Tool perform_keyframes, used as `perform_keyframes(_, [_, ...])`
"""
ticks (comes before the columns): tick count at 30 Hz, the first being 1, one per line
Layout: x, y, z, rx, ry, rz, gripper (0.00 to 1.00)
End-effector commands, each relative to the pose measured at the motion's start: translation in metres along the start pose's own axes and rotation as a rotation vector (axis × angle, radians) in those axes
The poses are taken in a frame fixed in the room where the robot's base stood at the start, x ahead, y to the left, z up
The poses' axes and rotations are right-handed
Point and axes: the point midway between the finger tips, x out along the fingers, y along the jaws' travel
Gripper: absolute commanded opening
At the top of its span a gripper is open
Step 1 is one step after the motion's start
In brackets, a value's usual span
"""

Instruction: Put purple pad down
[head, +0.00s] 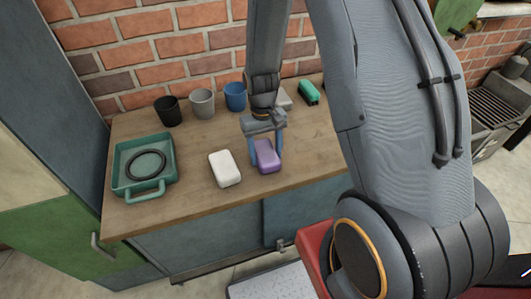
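The purple pad (267,158) is a small rounded block near the front edge of the wooden counter (205,192), right of a white pad (224,169). My gripper (265,154) points down over the purple pad, with its blue fingers against the pad's left and right sides. It looks shut on the pad. The pad is at or very close to the counter top; I cannot tell whether it touches.
A teal tray (169,184) with a dark ring (146,165) is on the left. Black (168,111), grey (202,103) and blue (235,96) cups stand along the back wall. A green-and-black block (309,92) and a pale block (284,100) are at back right.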

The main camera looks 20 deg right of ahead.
Motion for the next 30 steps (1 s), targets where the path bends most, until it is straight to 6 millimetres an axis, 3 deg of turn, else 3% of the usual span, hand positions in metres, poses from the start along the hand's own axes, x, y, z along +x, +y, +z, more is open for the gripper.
perform_keyframes(12, [0.004, -0.001, 0.002, 0.001, -0.004, -0.001, 0.73])
perform_keyframes(17, [-0.004, -0.001, 0.002, 0.001, -0.002, -0.001, 0.73])
perform_keyframes(30, [-0.072, -0.001, -0.001, 0.001, 0.004, -0.001, 0.73])
